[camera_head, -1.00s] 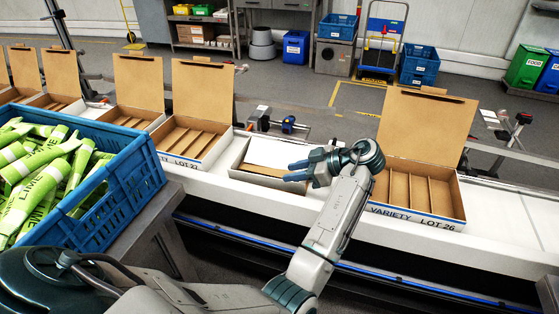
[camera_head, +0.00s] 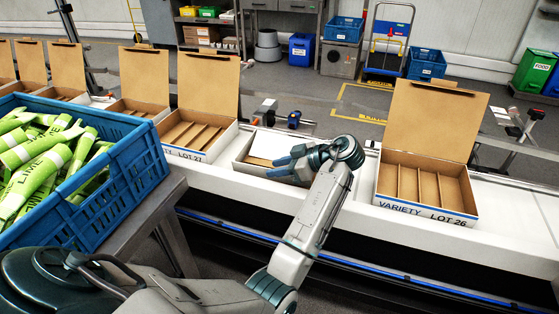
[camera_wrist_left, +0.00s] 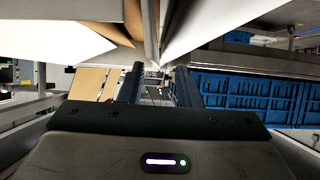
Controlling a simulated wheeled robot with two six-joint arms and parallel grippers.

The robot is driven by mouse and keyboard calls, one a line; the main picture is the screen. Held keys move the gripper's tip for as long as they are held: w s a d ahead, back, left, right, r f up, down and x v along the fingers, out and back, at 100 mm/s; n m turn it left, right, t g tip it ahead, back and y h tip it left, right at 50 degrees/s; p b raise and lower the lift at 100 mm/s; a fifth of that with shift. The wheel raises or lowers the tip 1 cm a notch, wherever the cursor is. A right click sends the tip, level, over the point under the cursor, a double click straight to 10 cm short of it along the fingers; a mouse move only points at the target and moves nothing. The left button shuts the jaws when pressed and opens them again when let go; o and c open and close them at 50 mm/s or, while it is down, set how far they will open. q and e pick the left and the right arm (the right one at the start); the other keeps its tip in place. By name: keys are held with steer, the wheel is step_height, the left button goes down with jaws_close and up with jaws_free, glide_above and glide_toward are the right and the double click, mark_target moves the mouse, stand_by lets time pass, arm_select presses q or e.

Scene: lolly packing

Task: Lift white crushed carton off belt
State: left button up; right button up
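The white crushed carton (camera_head: 243,164) is a low, open carton on the belt (camera_head: 340,203), between the LOT 27 and LOT 26 cartons. Its brown inside shows in part. My left gripper (camera_head: 281,168) is at the carton's right part and hides much of it. In the left wrist view the two dark fingers (camera_wrist_left: 161,85) are apart, with a visible gap. A thin pale edge runs down to near the fingertips, between white and brown panels. I cannot tell whether the fingers touch it. My right gripper is not in view.
The LOT 27 carton (camera_head: 195,155) stands close on the left, the LOT 26 carton (camera_head: 428,213) on the right, both with raised lids. A blue crate (camera_head: 120,185) of green tubes is at the left. A rail with clamps (camera_head: 294,120) runs behind the belt.

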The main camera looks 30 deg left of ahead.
arm_select(q)
steer(key=x, duration=0.3)
steer(key=shift+w+r, duration=0.15)
steer(key=shift+a+f+p, duration=0.2)
steer(key=shift+a+p, duration=0.1)
steer(key=shift+a, duration=0.05)
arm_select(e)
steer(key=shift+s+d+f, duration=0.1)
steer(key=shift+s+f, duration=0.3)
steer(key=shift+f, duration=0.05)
arm_select(q)
steer(key=shift+d, duration=0.1)
steer(key=shift+c, duration=0.2)
jaws_close()
